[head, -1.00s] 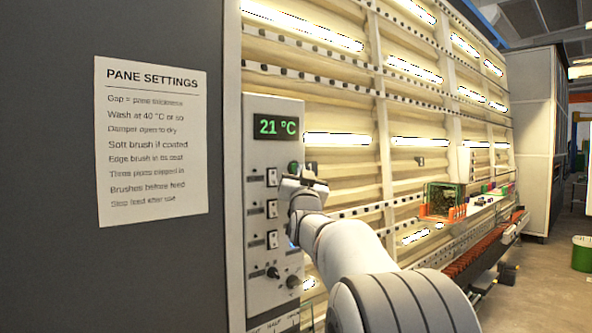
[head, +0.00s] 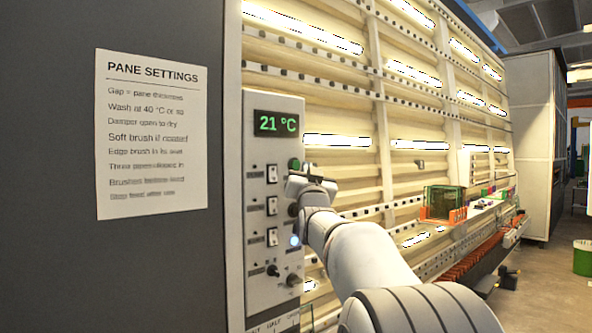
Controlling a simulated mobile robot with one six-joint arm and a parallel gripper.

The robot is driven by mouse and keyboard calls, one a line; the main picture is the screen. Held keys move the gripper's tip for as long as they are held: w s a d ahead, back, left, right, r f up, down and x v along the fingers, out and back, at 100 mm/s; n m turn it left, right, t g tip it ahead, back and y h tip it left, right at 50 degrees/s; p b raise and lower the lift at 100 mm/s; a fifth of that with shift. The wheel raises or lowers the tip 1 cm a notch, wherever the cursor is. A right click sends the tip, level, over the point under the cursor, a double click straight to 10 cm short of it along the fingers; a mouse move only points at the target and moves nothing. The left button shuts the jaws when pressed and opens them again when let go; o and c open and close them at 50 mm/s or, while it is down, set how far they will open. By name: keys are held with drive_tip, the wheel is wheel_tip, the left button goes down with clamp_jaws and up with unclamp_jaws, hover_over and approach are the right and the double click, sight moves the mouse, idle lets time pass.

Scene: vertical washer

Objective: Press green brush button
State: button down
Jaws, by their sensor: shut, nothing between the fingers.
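The green button (head: 294,164) is on the right side of the light grey control panel (head: 258,141), below the green 21 °C display (head: 276,124). It is partly visible just above my gripper. My gripper (head: 300,181) is shut and empty in front of the panel's right edge, just below and slightly right of the green button. I cannot tell whether it touches the panel. The gripper covers part of the panel's right column; a dark round knob (head: 293,210) shows beside it, and a blue-lit button (head: 295,240) shows below.
A PANE SETTINGS sheet (head: 152,135) hangs on the dark wall at left. The tall washer frame with rollers extends right, with a glass-and-orange rack (head: 443,204) on its ledge.

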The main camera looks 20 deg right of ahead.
drive_tip(key=s+b, duration=0.1)
drive_tip(key=s+d, duration=0.1)
drive_tip(key=s+b, duration=0.1)
drive_tip(key=s, duration=0.1)
drive_tip(key=shift+d+b, duration=0.25)
drive_tip(key=shift+b, duration=0.05)
idle(0.5)
drive_tip(key=s+a+f+n+g+y, duration=0.1)
drive_tip(key=s+a+f+g+y, duration=0.2)
drive_tip(key=f, duration=0.6)
drive_tip(key=s+a+f+n+g, duration=0.1)
drive_tip(key=s+a+f+g, duration=0.3)
drive_tip(key=f, duration=0.5)
drive_tip(key=s+a+f+n+g+y, duration=0.1)
drive_tip(key=s+a+f+g+y, duration=0.15)
drive_tip(key=a+f, duration=0.45)
drive_tip(key=s+a+f+n+g+y, duration=0.1)
drive_tip(key=s+f+g, duration=0.4)
drive_tip(key=s+f, duration=0.6)
drive_tip(key=s+a+f+n+g, duration=0.2)
drive_tip(key=s+a+f+g, duration=0.2)
drive_tip(key=s+f, duration=0.7)
drive_tip(key=shift+s+g+y, duration=0.35)
drive_tip(key=shift+s+g, duration=0.1)
drive_tip(key=shift+s, duration=0.45)
